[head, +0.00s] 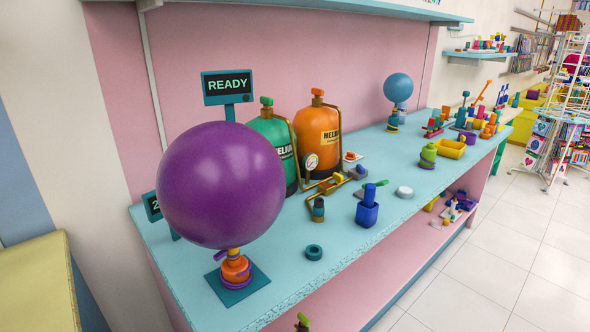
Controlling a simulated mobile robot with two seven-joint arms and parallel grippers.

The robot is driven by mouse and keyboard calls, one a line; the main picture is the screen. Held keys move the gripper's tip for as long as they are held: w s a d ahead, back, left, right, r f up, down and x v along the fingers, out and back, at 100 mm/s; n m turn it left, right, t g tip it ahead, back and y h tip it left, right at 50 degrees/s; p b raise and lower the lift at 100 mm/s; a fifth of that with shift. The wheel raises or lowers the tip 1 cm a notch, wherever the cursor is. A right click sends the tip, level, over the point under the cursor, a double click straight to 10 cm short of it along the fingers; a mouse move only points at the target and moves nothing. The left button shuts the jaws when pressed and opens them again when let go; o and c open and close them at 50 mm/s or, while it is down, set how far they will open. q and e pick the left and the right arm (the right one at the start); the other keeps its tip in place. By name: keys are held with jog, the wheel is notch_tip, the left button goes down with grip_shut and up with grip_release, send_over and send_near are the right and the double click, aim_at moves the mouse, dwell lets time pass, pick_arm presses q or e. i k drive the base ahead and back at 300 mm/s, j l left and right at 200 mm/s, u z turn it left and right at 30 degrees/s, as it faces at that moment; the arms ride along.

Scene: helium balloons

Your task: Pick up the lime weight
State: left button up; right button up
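A purple balloon (222,185) stands on an orange weight (236,270) at the near left. Green (275,140) and orange (317,137) helium tanks stand at the back.

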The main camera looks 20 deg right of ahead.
aim_at(428, 156)
jog(key=z, duration=1.7)
jog(key=i+l, duration=0.25)
jog(key=i, duration=0.25)
jog(key=i+l, duration=0.3)
jog(key=i, duration=0.15)
jog(key=i+l, duration=0.25)
jog(key=i, duration=0.25)
jog(key=i+l, duration=0.3)
jog(key=i, duration=0.2)
